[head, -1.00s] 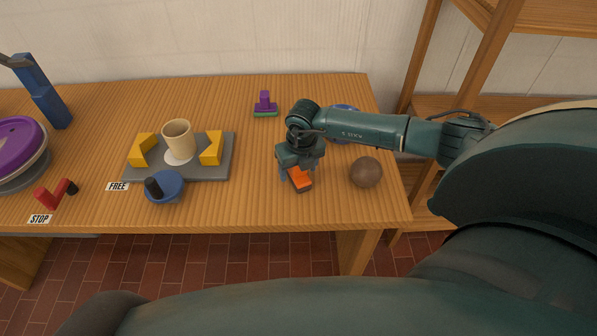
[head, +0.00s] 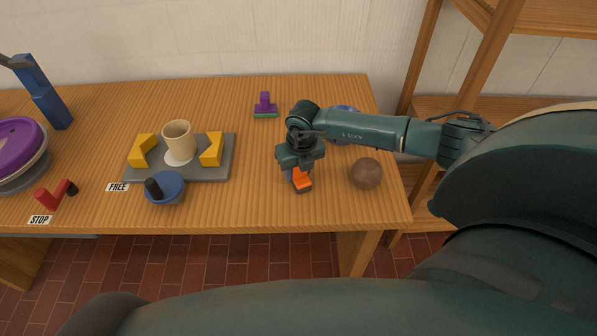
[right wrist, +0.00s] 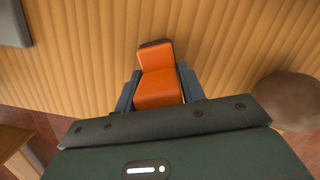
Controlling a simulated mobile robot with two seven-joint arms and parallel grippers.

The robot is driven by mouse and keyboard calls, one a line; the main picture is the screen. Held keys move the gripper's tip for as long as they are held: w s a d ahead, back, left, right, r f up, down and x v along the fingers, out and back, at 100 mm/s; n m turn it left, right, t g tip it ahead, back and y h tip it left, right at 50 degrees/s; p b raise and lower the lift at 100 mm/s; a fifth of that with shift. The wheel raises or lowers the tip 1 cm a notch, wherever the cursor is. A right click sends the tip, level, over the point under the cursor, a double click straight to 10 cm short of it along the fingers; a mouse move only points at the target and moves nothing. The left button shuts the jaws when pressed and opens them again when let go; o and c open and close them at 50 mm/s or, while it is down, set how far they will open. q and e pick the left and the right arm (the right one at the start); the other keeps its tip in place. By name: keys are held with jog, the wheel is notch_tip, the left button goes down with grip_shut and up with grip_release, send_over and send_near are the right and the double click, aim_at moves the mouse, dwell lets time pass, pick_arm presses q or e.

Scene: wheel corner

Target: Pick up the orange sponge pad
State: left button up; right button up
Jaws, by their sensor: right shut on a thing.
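The orange sponge pad (head: 301,179) is a small orange block with a dark base. It is near the table's front edge, beneath my right gripper (head: 297,175). In the right wrist view the orange pad (right wrist: 158,78) lies between the two fingers of my right gripper (right wrist: 160,88), which are shut on it, one on each side. Its dark far end sticks out beyond the fingers. Whether it touches the table is hard to tell. My left gripper is not in view.
A brown ball (head: 366,173) is close on the right. A blue bowl (head: 167,190) and a grey tray (head: 208,172) with a beige cup (head: 178,136) stand left. A purple-handled brush (head: 265,104) is behind. The wooden table (head: 250,205) is bare between.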

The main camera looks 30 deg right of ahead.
notch_tip(320, 180, up, 10)
jog(key=shift+r, duration=0.1)
jog(key=o, duration=0.6)
jog(key=c, duration=0.4)
dwell(0.5)
